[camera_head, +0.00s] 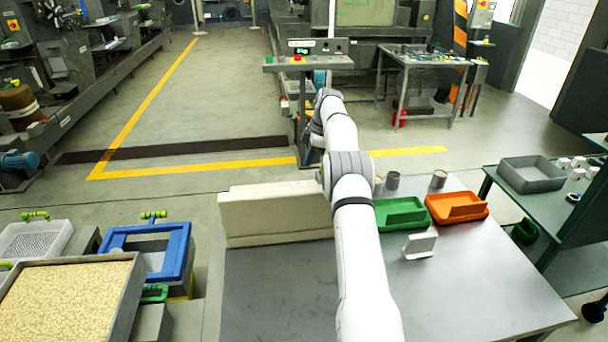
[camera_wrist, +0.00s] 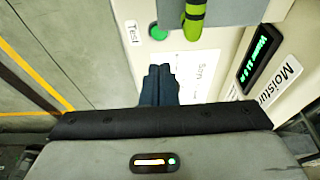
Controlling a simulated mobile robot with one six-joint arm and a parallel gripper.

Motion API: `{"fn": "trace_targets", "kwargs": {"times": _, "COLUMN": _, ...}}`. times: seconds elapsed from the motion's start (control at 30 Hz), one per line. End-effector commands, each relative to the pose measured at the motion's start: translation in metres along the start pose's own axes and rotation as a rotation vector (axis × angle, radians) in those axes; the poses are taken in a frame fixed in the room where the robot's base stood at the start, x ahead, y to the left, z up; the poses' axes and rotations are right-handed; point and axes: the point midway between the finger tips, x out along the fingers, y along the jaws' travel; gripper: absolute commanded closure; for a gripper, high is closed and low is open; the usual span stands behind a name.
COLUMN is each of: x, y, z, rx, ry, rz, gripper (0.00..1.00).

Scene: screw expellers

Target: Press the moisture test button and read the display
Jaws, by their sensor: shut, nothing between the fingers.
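The cream moisture tester (camera_head: 275,215) stands at the table's back left edge in the head view, with its button and display out of sight there. In the wrist view, its panel (camera_wrist: 120,75) shows a round green button (camera_wrist: 157,32) beside a "Test" label (camera_wrist: 132,33). A dark display (camera_wrist: 262,57) at the right has lit green characters, too slanted and small to read surely; "Moistur" is printed beside it. My gripper (camera_wrist: 160,70) is shut and empty, its dark tips below the green button in the picture, apart from it. The gripper is hidden in the head view.
A grey part with a lime-green handle (camera_wrist: 194,18) hangs close right of the button. A white paper label (camera_wrist: 200,75) lies behind the fingers. Green (camera_head: 400,214) and orange (camera_head: 457,207) trays sit on the table. A blue-framed bin (camera_head: 182,250) stands at left.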

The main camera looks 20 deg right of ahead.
Motion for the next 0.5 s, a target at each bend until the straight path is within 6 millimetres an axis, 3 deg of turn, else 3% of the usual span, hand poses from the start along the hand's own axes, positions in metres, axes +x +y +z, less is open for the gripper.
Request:
{"fn": "trace_targets", "kwargs": {"times": 0.2, "x": -0.023, "y": 0.001, "z": 0.0, "rx": 0.001, "ry": 0.0, "rz": 0.001, "gripper": 1.0}}
{"fn": "trace_targets", "kwargs": {"times": 0.5, "x": -0.026, "y": 0.0, "z": -0.001, "rx": 0.0, "ry": 0.001, "rz": 0.0, "gripper": 1.0}}
